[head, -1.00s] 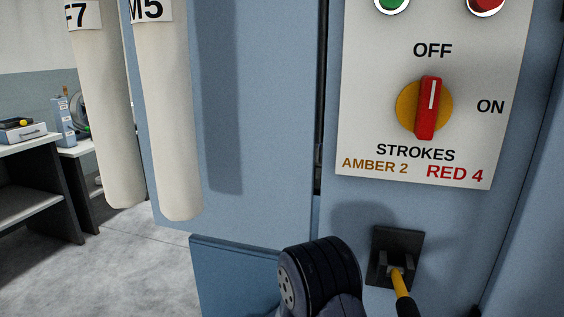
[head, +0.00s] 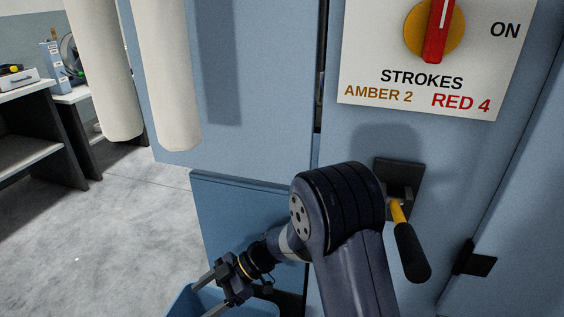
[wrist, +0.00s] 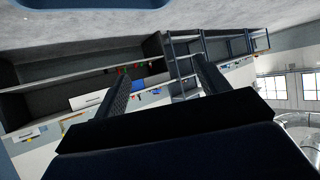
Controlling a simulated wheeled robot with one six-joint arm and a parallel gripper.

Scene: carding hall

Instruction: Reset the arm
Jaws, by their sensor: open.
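My gripper (head: 203,298) shows in the head view at the lower left of my arm, its fingers pointing down and to the left. In the wrist view my gripper (wrist: 161,73) has its two fingers wide apart with nothing between them. It is open and empty. My arm is bent, with its dark rounded joint in front of the blue machine panel. My gripper is well apart from the lever with a yellow shaft and black grip (head: 411,255) to its right.
A blue bin (head: 256,309) sits at the bottom edge by my gripper. The blue cabinet (head: 350,138) carries a red-and-yellow rotary switch (head: 436,30). Two cream hanging tubes (head: 168,80) and a bench (head: 27,150) stand left. Grey floor (head: 120,240) is clear at left.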

